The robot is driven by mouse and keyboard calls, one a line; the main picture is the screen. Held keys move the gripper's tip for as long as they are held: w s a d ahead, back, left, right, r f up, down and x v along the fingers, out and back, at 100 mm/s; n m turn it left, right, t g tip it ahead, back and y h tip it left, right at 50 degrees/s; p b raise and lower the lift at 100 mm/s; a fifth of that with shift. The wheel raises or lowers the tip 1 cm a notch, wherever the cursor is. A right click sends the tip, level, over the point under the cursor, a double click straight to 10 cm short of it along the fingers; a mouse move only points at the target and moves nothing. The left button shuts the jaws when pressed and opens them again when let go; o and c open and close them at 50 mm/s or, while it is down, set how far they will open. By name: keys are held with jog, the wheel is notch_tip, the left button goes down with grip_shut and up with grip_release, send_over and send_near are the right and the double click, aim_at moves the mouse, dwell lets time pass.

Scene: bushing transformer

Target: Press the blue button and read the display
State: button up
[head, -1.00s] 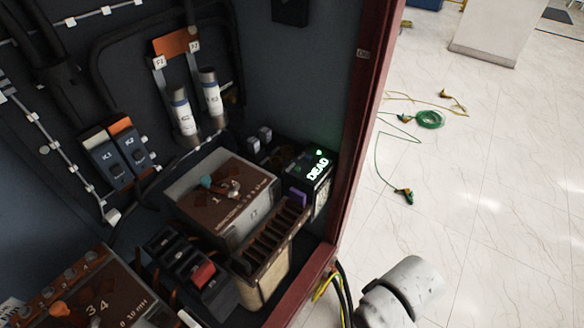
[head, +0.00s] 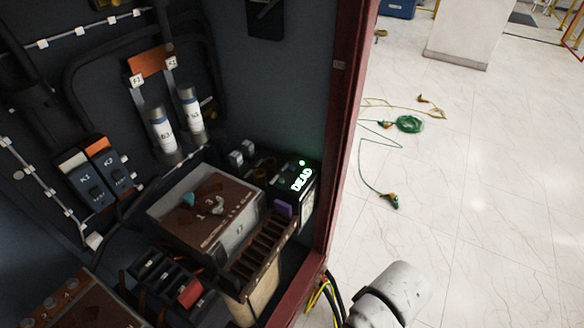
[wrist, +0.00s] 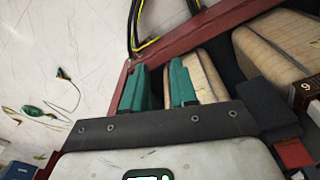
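A dark box with a glowing display (head: 303,180) stands at the right inside the cabinet; the display reads "DEAD", with a small green light above it. A purple-blue block (head: 283,209) sits at the front left of that box; I cannot tell whether it is the blue button. My gripper (wrist: 158,88) shows in the wrist view with two teal fingers apart and nothing between them. It is over the cabinet's red edge, near a tan ribbed block. In the head view my gripper is not visible.
The cabinet's red frame (head: 345,130) is the right border. A brown-topped grey box (head: 207,211), a red switch block (head: 190,292) and two white-labelled cylinders crowd the interior. Yellow and black cables (head: 322,298) hang at the lower frame. A green cable (head: 409,124) lies on the open floor.

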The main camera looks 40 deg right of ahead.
grip_shut()
dwell(1.4)
